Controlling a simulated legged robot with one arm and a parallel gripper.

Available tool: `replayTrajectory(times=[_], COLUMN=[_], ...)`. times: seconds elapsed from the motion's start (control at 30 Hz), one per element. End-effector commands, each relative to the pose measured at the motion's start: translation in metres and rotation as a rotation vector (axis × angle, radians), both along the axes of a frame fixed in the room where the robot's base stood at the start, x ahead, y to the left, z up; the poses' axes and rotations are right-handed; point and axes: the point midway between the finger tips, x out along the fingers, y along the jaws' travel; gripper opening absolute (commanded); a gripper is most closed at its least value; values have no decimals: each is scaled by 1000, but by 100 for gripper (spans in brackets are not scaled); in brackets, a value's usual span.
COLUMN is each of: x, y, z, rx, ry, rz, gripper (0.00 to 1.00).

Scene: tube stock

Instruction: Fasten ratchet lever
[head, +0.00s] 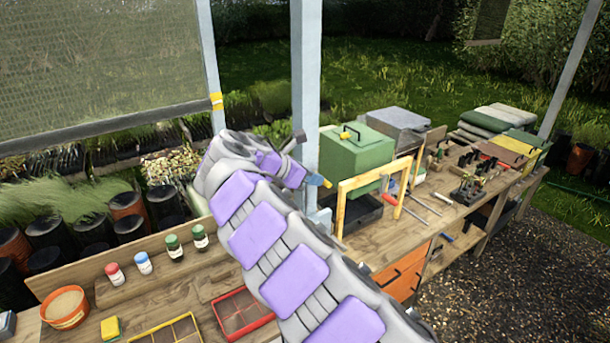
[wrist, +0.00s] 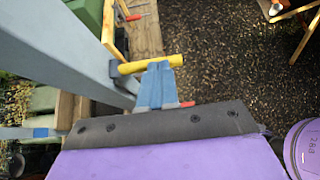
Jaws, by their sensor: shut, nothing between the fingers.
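The ratchet lever shows in the wrist view as a yellow bar handle (wrist: 150,65) sticking out sideways from the blue-grey post (wrist: 75,50). A small dark fitting shows at its post end. In the head view only a small yellow tip (head: 327,183) shows beside the post (head: 305,90). My gripper (wrist: 160,72) has blue fingers, shut with nothing between them. Their tips overlap the bar's middle in the wrist view; I cannot tell if they touch. In the head view my gripper (head: 316,180) is in front of the post, and my arm hides much of the area.
Gravel (head: 510,270) lies open at right.

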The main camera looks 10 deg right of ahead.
Motion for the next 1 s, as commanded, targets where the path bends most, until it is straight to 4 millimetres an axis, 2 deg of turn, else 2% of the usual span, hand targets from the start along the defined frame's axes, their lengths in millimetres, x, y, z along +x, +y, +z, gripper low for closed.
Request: replayTrajectory(times=[1.0], x=[-1], y=[-1], z=[-6], rx=[34], ry=[-75], rz=[1], gripper=[0])
